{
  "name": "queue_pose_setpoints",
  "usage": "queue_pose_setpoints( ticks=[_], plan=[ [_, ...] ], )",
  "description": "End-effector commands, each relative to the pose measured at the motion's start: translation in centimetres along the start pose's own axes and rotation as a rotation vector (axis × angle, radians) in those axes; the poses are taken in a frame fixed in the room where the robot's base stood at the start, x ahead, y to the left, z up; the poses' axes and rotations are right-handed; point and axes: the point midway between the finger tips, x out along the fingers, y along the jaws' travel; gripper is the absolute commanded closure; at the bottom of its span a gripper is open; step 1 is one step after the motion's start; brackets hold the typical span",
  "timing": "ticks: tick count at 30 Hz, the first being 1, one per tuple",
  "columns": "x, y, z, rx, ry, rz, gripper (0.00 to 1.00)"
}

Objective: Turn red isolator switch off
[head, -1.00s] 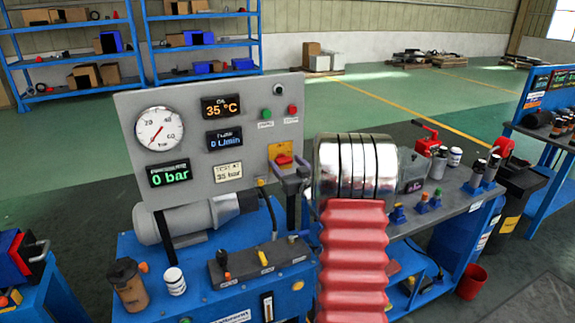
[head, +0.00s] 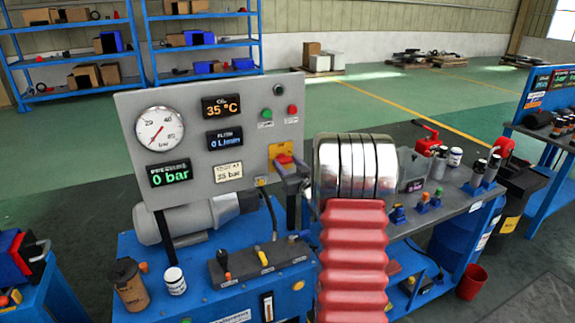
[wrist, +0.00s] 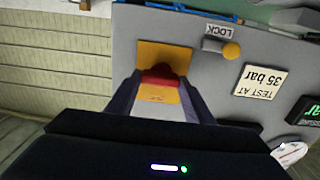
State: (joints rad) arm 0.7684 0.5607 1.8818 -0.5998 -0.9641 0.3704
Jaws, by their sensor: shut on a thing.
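The red isolator switch (head: 284,160) sits on a yellow plate (head: 275,150) at the lower right of the grey panel. The wrist view shows its red handle (wrist: 160,76) between my two dark fingers, against the yellow-orange plate (wrist: 165,55). My gripper (head: 289,168) is at the switch, shut on its handle; in the wrist view my gripper (wrist: 161,92) has one finger on each side. The ribbed red arm cover and metal joint stand just to the right in the head view. The fingers hide part of the handle, and its exact angle is hard to tell.
The grey panel (head: 225,110) carries a round gauge (head: 160,129), displays reading 0 bar and 35 °C, and green and red buttons. In the wrist view a yellow-tipped part (wrist: 231,50) and a LOCK label (wrist: 218,31) lie beside the switch. Levers (head: 262,255) stand below.

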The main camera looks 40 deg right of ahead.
Motion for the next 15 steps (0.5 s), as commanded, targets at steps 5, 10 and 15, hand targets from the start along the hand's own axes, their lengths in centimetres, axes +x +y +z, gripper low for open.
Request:
queue_pose_setpoints(
  ticks=[5,10,15],
  plan=[
    [-0.01,-0.02,0.00,-0.020,0.000,0.000,0.76],
    [-0.02,-0.04,-0.02,-0.076,0.000,0.000,0.76],
    [-0.02,-0.08,-0.03,-0.174,0.000,0.000,0.76]
  ],
)
